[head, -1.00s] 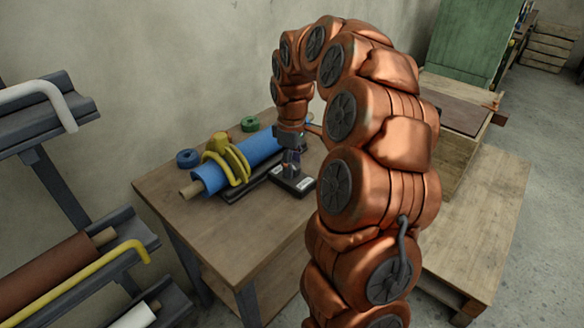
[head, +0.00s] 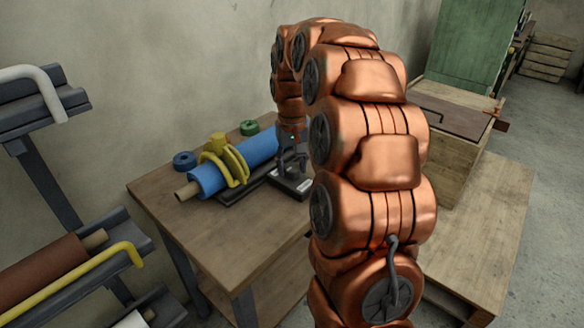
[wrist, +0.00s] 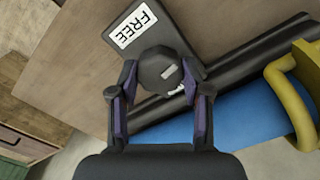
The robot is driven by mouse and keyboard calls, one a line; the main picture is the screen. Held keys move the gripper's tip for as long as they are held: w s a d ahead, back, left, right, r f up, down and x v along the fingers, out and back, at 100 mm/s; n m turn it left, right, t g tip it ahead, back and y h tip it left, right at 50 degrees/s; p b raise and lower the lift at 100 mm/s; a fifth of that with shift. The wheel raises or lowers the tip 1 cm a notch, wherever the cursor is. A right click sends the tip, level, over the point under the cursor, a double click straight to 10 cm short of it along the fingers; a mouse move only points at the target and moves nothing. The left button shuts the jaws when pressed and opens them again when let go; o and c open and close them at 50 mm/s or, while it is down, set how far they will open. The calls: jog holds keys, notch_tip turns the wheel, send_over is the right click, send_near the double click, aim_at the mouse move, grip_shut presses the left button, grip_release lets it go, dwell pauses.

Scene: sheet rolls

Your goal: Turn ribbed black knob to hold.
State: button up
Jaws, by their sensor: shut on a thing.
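The black knob (wrist: 158,66) sits on a dark control box (wrist: 113,40), with a pale mark on its top. Its ribs are too small to make out. A white label reading FREE (wrist: 138,24) shows beside it. A second white label is mostly hidden under the knob and my gripper, so its word cannot be read. My gripper (wrist: 161,77) has one finger on each side of the knob and is shut on it. In the head view my gripper (head: 291,160) stands over the control box (head: 298,187) on the table, and the knob is hidden.
A blue roll (head: 208,181) under a yellow clamp (head: 239,166) lies in a dark cradle close beside the box. A blue ring (head: 184,161) and a green ring (head: 250,127) lie behind it. The wooden table's (head: 210,232) front is clear. A roll rack (head: 48,190) stands left.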

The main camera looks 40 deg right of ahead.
jog(key=m, duration=0.5)
jog(key=shift+m, duration=0.4)
jog(key=m, duration=0.4)
jog(key=m+p, duration=0.2)
jog(key=m, duration=0.3)
jog(key=shift+r+m, duration=0.1)
jog(key=shift+m, duration=0.3)
jog(key=m+p, duration=0.1)
jog(key=m, duration=0.3)
jog(key=shift+p, duration=0.4)
jog(key=shift+m, duration=0.3)
jog(key=o, duration=1.2)
